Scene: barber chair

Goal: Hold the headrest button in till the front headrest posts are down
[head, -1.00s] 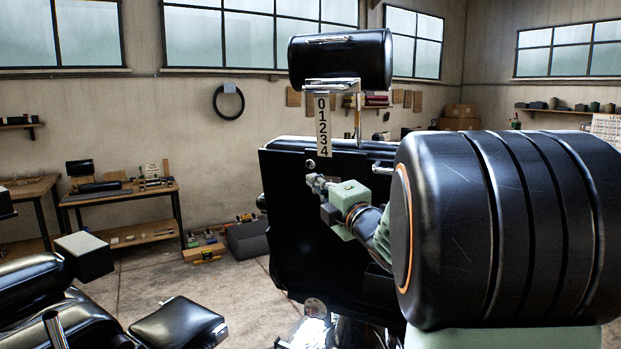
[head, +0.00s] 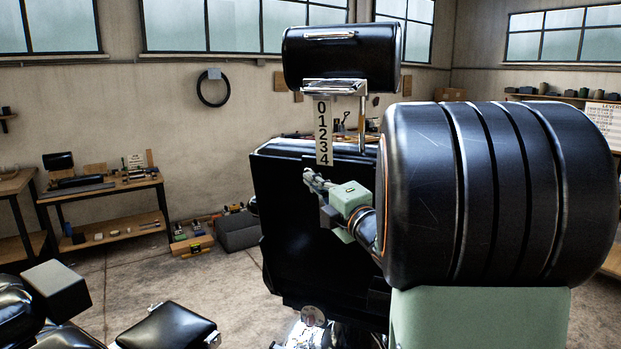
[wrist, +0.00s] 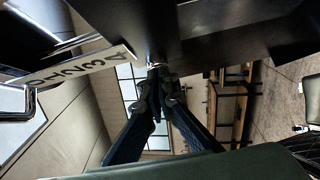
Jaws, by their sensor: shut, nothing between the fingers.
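The black headrest (head: 341,58) stands raised above the black backrest (head: 330,225), with a chrome post (head: 361,122) showing between them. A scale plate marked 0 to 4 (head: 323,130) hangs below the headrest's chrome bracket and also shows in the wrist view (wrist: 80,73). My gripper (head: 309,175) is shut and empty, its tips at the upper part of the backrest, just below and left of the plate's lower end. In the wrist view the closed fingertips (wrist: 157,72) meet or nearly meet the dark backrest edge. I cannot make out the button; the fingertips likely cover it.
A low black padded part (head: 165,328) and a dark block (head: 55,290) are at the lower left. A workbench (head: 105,190) stands by the back wall, with boxes (head: 193,245) on the floor. Bare floor lies between them and the chair.

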